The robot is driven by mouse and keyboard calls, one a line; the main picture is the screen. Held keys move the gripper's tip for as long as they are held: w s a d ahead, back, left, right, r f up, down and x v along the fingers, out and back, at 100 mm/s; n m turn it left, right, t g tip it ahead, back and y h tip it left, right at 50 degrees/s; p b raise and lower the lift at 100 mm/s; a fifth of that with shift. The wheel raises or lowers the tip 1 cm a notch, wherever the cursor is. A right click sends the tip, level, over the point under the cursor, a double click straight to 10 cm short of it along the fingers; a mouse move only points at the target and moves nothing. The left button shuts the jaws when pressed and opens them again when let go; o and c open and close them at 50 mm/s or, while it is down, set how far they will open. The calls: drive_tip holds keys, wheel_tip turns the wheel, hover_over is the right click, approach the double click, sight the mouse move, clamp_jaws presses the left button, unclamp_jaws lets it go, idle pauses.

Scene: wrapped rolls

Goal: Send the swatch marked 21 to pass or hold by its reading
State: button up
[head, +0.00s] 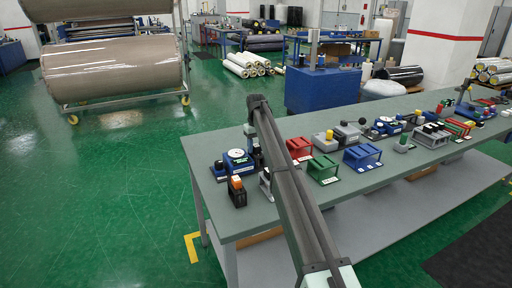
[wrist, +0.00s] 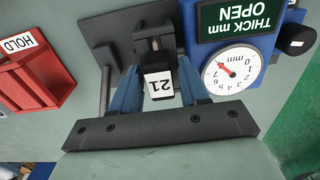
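The swatch marked 21 (wrist: 159,85) shows in the wrist view as a dark piece with a white label, at a black stand (wrist: 108,55). The blue fingers of my gripper (wrist: 160,75) lie on either side of it, with narrow gaps beside the label; I see no clear grip. The blue thickness gauge (wrist: 256,58) reads "THICK mm OPEN"; its round dial has a red needle pointing up-left in the picture. It also shows in the head view (head: 238,160). A red tray marked HOLD (wrist: 36,78) is at the left. No pass label is readable.
In the head view, red (head: 299,148), green (head: 322,168) and blue (head: 362,157) trays stand on the long grey table (head: 300,205). A black item with an orange top (head: 237,190) is near the left end. My arm hides part of the table. More equipment lines the right half.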

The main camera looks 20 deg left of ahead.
drive_tip(key=shift+o, duration=1.3)
wheel_tip(320, 180, up, 14)
